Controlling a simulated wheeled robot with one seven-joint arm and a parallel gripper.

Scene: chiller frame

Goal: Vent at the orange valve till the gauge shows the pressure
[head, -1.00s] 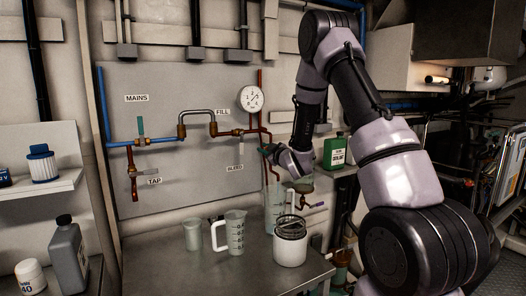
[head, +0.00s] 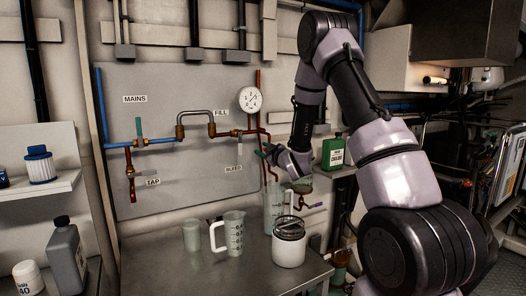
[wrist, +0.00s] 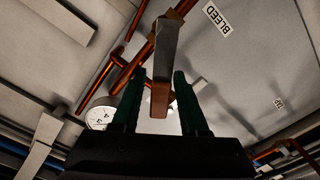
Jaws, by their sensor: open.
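My gripper (wrist: 158,102) is open in the wrist view. A bar-shaped lever, grey with an orange-brown end (wrist: 160,100), stands between its green fingers with a gap on each side. The lever is near the BLEED label (wrist: 217,18) and copper pipe; I take it for the orange valve's handle. In the head view my gripper (head: 264,152) is at the wall panel, right of the BLEED label (head: 234,168), and the valve is largely hidden there. The round white gauge (head: 249,99) is just above; its needle is too small to read. Part of its dial shows in the wrist view (wrist: 99,116).
A tall clear jug (head: 272,208) stands below my gripper. A handled measuring jug (head: 235,234), a cup (head: 191,237) and a white canister (head: 289,250) share the metal bench (head: 220,268). A green bottle (head: 334,149) is close right of my wrist. Copper pipes cross the panel (head: 165,85).

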